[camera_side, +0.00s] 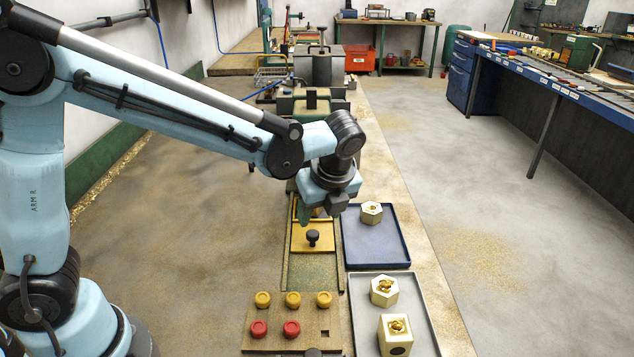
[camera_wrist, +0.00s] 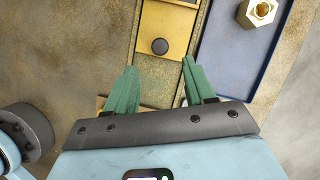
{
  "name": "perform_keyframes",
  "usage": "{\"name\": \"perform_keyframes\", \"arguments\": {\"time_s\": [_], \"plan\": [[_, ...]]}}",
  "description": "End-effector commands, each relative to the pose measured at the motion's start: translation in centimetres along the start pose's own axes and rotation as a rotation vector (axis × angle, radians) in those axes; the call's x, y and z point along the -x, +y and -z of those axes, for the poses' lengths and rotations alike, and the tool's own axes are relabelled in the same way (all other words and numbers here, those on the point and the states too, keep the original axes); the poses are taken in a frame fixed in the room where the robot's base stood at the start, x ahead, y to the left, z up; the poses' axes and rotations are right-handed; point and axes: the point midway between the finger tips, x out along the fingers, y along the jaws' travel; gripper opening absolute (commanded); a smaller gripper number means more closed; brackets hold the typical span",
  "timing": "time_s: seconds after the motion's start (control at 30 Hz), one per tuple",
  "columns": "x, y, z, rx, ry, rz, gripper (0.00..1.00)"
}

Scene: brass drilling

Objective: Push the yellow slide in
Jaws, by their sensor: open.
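The yellow slide (camera_side: 300,244) is a flat plate with a black round knob, lying in a green-edged track on the bench. In the wrist view the slide (camera_wrist: 179,22) shows ahead of the fingers, with its knob (camera_wrist: 160,46) roughly in line with the gap between them. My gripper (camera_wrist: 159,67) is open and empty, its two green fingers apart.
A blue tray (camera_side: 374,252) with a brass hex piece (camera_side: 371,212) lies right of the track. A grey tray (camera_side: 421,309) with two brass pieces is nearer. A wooden board (camera_side: 322,311) with yellow and red buttons stands at the track's near end. The track between board and slide is clear.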

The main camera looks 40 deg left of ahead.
Motion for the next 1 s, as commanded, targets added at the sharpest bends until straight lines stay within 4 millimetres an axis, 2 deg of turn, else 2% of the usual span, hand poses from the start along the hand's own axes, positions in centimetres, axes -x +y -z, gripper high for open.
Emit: {"name": "perform_keyframes", "arguments": {"time_s": [0.2, 0.4, 0.6, 0.87, 1.0], "plan": [[-3.9, 0.0, 0.0, 0.002, 0.001, 0.000, 0.54], [-6.5, 0.0, 0.0, 0.002, 0.002, 0.000, 0.54], [-7.5, 0.0, 0.0, 0.000, 0.002, 0.000, 0.54], [-7.5, 0.0, 0.0, 0.001, 0.002, 0.000, 0.54], [-7.5, 0.0, 0.0, 0.001, 0.002, 0.000, 0.33]]}}
